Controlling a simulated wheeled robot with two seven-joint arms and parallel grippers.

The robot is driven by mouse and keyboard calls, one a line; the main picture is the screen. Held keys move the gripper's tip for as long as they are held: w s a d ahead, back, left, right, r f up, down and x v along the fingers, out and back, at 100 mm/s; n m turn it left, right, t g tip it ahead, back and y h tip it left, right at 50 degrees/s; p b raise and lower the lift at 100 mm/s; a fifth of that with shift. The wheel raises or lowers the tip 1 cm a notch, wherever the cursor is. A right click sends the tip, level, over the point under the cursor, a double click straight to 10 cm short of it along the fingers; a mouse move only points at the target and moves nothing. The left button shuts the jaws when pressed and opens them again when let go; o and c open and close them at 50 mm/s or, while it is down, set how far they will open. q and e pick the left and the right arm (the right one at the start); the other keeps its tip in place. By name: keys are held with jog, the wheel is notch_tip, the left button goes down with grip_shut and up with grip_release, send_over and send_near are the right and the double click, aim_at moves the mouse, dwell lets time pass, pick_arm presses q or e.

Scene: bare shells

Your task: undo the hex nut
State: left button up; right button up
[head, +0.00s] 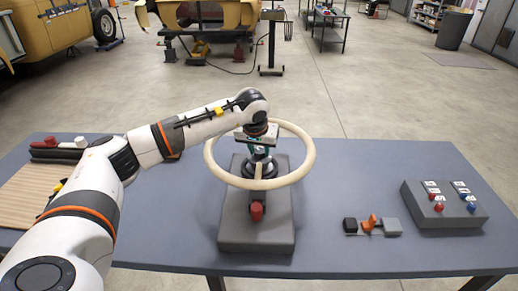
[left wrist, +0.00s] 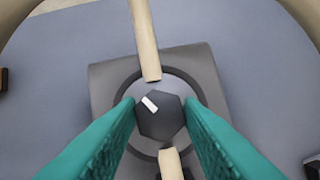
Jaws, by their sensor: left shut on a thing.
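The hex nut (left wrist: 160,124) is dark grey with a white mark on its top face, seen from above in the left wrist view. It sits at the hub of a cream handwheel (head: 234,182), which lies on a grey block (head: 232,228). My left gripper (head: 259,146) reaches down inside the wheel's ring. Its teal fingers, also in the left wrist view (left wrist: 161,108), are shut on the nut from both sides. Two cream spokes (left wrist: 145,40) run up to the nut. In the head view the gripper hides the nut. My right gripper is not in view.
A red knob (head: 257,212) is on the block's front. A control box with red and blue buttons (head: 440,208) and small black, orange and grey parts (head: 371,223) lie to the right. A wooden board (head: 25,190) lies at the left. The blue-grey table between them is clear.

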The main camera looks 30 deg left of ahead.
pick_arm(q)
jog(key=n+y, duration=0.1)
jog(key=n, duration=0.1)
jog(key=n+g, duration=0.1)
jog(key=n, duration=0.2)
jog(key=shift+w+d+r+y, duration=0.1)
jog(key=shift+w+d+y, duration=0.05)
jog(key=shift+y, duration=0.25)
jog(key=n+g, duration=0.1)
jog(key=n, duration=0.2)
jog(key=n+g+y, duration=0.1)
jog(key=n, duration=0.2)
jog(key=shift+w+p, duration=0.1)
jog(key=shift+p, duration=0.25)
jog(key=o, duration=1)
jog(key=shift+d, duration=0.1)
jog(key=b+v, duration=0.2)
jog(key=v, duration=1)
